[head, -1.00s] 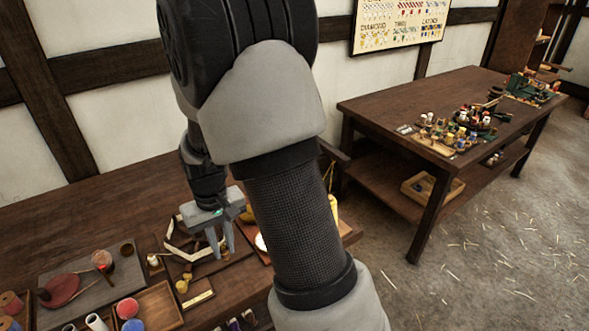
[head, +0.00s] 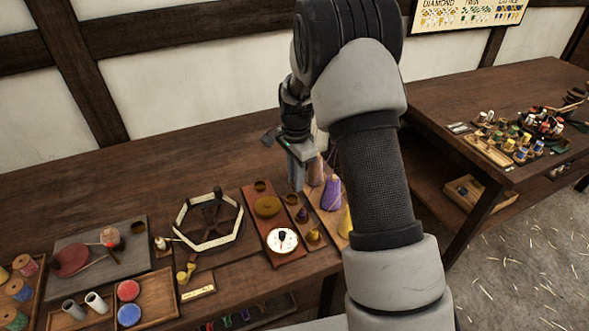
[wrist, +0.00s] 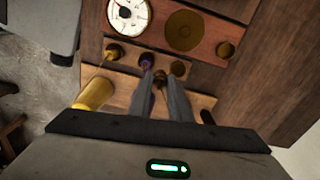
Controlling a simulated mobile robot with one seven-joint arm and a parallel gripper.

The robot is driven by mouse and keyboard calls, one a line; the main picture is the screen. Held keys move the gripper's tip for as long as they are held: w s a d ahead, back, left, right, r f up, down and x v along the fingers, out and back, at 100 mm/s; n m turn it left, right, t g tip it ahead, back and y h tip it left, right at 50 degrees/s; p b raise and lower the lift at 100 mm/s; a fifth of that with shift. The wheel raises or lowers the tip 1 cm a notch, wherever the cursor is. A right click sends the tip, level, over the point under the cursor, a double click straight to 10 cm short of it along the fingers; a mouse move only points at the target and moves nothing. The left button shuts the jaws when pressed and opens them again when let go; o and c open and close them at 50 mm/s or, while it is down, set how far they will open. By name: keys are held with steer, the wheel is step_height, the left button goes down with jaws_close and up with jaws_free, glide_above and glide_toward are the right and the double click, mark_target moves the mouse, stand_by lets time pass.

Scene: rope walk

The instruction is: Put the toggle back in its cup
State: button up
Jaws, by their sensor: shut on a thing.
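My gripper (wrist: 163,74) points down over a narrow wooden board (wrist: 130,62) with a row of small cups. A small dark brown thing (wrist: 160,79), which looks like the toggle, is between its fingers, apparently above the board; its shape is partly hidden. On the board, a gold piece (wrist: 113,50) stands in the left cup and a purple piece (wrist: 146,63) in the middle one. The right cup (wrist: 178,68), by the right fingertip, looks empty. In the head view my gripper (head: 298,187) is above the board's far end, with the purple piece (head: 302,215) and gold piece (head: 314,236) nearer.
A reddish board with a white dial (head: 282,241) and a brown disc (head: 267,206) lies to the left. A yellow cone (wrist: 95,92) and a purple cone (head: 332,193) stand close on the right. A hexagonal frame (head: 208,245) is farther left. The bench behind is clear.

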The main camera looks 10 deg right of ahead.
steer(key=shift+w+a+f+m+b, duration=0.1)
steer(key=shift+w+f+m+b, duration=0.45)
steer(key=shift+w+f+m, duration=0.5)
steer(key=shift+w+d+f+m+b, duration=0.1)
steer(key=shift+w+f+m+b, duration=0.45)
steer(key=shift+f+m, duration=0.9)
steer(key=shift+w+a+f+m+b, duration=0.1)
steer(key=shift+w+f+m+b, duration=0.4)
steer(key=shift+w+f+m, duration=0.6)
steer(key=shift+s+f, duration=0.2)
steer(key=shift+f, duration=0.1)
steer(key=shift+f+b, duration=0.75)
steer(key=shift+f, duration=0.05)
steer(key=shift+f, duration=0.1)
steer(key=o, duration=0.9)
steer(key=shift+o, duration=0.6)
